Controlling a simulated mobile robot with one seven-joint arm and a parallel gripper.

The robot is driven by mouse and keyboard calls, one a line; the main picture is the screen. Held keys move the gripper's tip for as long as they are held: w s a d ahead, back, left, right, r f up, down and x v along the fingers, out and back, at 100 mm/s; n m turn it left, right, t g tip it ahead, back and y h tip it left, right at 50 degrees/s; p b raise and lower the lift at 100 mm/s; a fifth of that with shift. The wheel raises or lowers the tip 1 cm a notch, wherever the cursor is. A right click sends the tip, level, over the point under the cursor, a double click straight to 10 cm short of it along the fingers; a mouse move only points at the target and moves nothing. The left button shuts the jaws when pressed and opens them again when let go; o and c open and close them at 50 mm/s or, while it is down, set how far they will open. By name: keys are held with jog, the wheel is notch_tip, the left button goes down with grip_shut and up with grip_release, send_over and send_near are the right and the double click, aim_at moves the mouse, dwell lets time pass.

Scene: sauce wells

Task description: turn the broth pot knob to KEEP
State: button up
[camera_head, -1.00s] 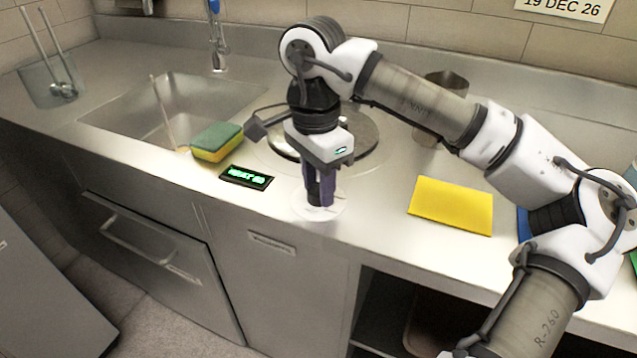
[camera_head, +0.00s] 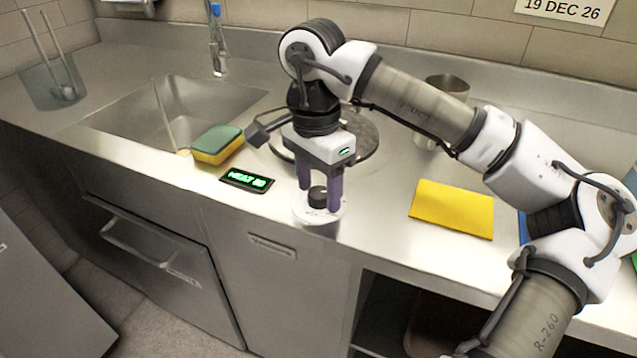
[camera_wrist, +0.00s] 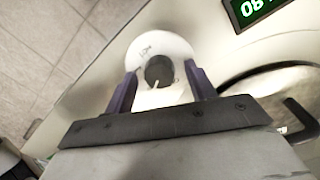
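The broth pot knob (camera_head: 318,197) is a dark round knob on a white dial plate (camera_head: 306,215) near the counter's front edge. My gripper (camera_head: 321,200) points down over the dial with its purple fingers apart, one on each side of the knob. In the wrist view the knob (camera_wrist: 159,71) has a pale pointer line, and gaps show between it and both fingers. Marks on the dial plate (camera_wrist: 145,46) are too small to read surely. A black display (camera_head: 247,179) with green text, seemingly "HEAT 80", lies left of the dial. The round pot lid (camera_head: 362,143) is partly hidden behind my gripper.
A green and yellow sponge (camera_head: 217,145) lies left, by the sink (camera_head: 215,98). A yellow cloth (camera_head: 452,208) lies right of the dial. A metal container (camera_head: 447,84) stands behind my arm. Counter between dial and cloth is clear.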

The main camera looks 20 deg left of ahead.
aim_at(315, 190)
notch_tip(315, 190, up, 14)
jog(key=p, duration=0.1)
jog(key=shift+w+a, duration=0.15)
jog(key=shift+a, duration=0.2)
jog(key=shift+f, duration=0.2)
dwell(0.5)
